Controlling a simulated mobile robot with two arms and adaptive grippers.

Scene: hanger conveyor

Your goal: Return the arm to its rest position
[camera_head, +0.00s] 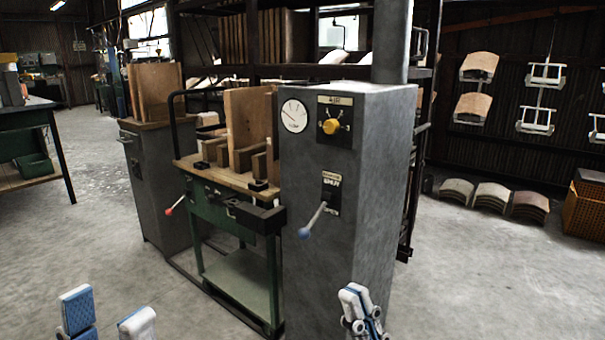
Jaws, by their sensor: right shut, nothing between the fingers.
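My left gripper (107,316) is at the bottom left of the head view, its two blue and white fingers apart with nothing seen between them. My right gripper (361,305) is at the bottom, right of centre, with its fingers together and nothing held. It shows in front of the lower part of a grey machine cabinet (345,215). I cannot tell whether it touches the cabinet. Both arms are mostly below the picture edge.
The cabinet has a dial (294,116), a yellow knob (331,126) and a blue-tipped lever (313,220) sticking out. A green workbench (240,213) with wooden boards adjoins it. Concrete floor (490,270) is open at right. Hangers (546,75) hang at the back right.

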